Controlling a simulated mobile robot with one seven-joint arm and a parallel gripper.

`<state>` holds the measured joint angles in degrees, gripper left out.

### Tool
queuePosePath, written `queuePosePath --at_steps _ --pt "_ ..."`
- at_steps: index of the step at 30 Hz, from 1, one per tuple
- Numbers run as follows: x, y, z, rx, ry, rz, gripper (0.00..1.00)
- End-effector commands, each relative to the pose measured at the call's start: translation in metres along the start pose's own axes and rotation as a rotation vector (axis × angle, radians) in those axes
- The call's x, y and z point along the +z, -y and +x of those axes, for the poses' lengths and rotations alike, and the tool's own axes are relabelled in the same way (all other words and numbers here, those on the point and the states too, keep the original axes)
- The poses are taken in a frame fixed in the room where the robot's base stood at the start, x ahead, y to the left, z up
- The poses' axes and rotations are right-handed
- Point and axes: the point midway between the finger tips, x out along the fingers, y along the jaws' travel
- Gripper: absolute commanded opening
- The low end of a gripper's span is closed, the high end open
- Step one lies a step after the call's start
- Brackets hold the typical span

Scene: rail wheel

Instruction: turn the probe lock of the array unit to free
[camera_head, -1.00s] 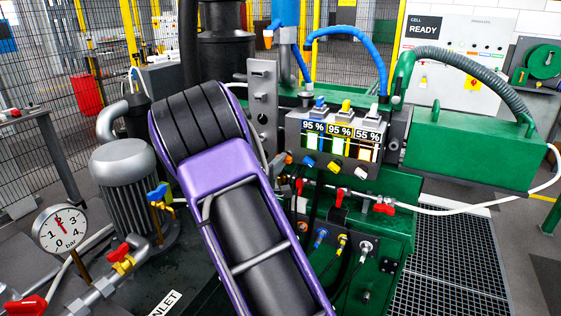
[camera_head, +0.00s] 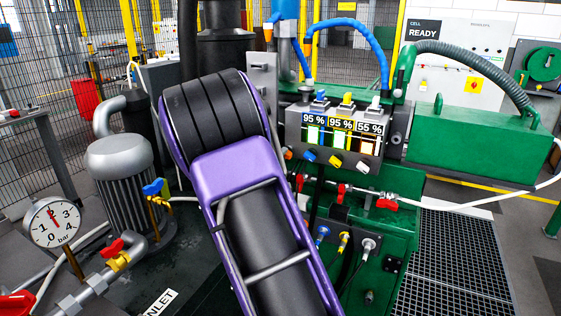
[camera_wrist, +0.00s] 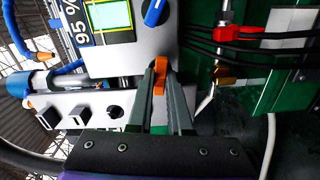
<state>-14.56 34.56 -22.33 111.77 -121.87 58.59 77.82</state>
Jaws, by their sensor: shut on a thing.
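The array unit (camera_head: 334,133) is a grey box with lit displays reading 95 %, 95 % and 55 %. Below the displays are blue (camera_head: 310,155), yellow and white knobs. An orange lever (camera_wrist: 159,75) sits between my fingertips in the wrist view, beside the panel edge. It looks like the probe lock, but no label on it is legible. My gripper (camera_wrist: 161,82) is shut on this lever. In the head view an orange piece (camera_head: 287,154) shows at the unit's lower left, and my purple arm hides the fingers.
Red-handled valves (camera_head: 386,202) on a pipe and several cable plugs (camera_head: 343,241) lie below the unit. A pressure gauge (camera_head: 52,222) and a grey motor (camera_head: 121,170) stand at left. A green housing (camera_head: 470,145) extends right, above floor grating (camera_head: 452,265).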

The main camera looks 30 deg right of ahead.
Motion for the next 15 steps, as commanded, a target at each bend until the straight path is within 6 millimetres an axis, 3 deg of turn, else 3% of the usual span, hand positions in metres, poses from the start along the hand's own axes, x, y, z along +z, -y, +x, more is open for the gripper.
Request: queuePosePath --at_steps 15 --pt "0.0005 0.0001 -0.0001 -0.001 0.001 0.206 0.0"
